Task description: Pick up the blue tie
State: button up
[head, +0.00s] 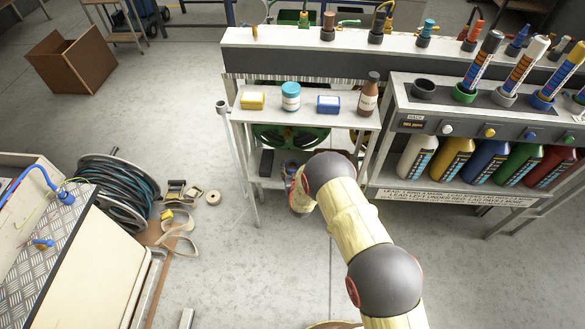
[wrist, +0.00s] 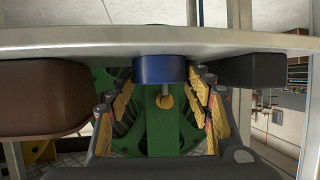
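A short dark-blue rounded piece (wrist: 160,69), which I take to be the blue tie, sits on the lower shelf in the wrist view, which appears upside down. My gripper (wrist: 165,88) is open, its yellow-padded fingers on either side of the blue piece's line. Nothing is visibly held; I cannot tell whether the fingers touch the piece. In the head view a small dark-blue patch, probably the same piece (head: 290,167), shows on the lower shelf beside my arm.
In the wrist view a black item (wrist: 250,72) and a brown rounded item (wrist: 45,98) flank the blue piece, with a green reel (wrist: 160,130) behind. The upper shelf (head: 340,119) holds jars and boxes overhead. The floor to the left is partly clear.

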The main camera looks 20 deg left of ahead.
jog(key=c, duration=0.6)
